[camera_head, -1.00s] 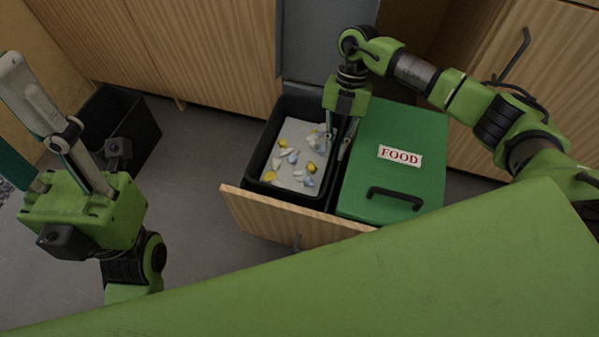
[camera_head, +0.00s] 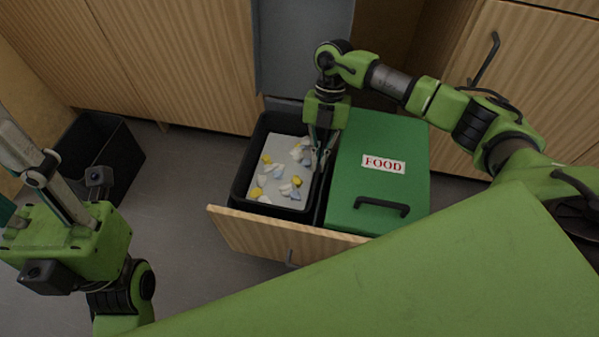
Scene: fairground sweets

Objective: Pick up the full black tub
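The full black tub (camera_head: 238,188) sits in the pulled-out drawer, left of the green FOOD bin. Light bag-like lining and white, yellow and pale blue scraps show inside it. My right gripper (camera_head: 320,163) points down at the tub's right wall, beside the green bin. Its fingers look spread with the tub's rim between them; I see no clear grip on it. My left gripper (camera_head: 30,165) is at the far left edge, away from the tub.
The wooden drawer front (camera_head: 270,236) runs before the tub. The green FOOD bin (camera_head: 372,187) with a black handle stands close on its right. Another black bin (camera_head: 115,150) stands on the floor at left. Grey floor between is clear. Wooden cabinets line the back.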

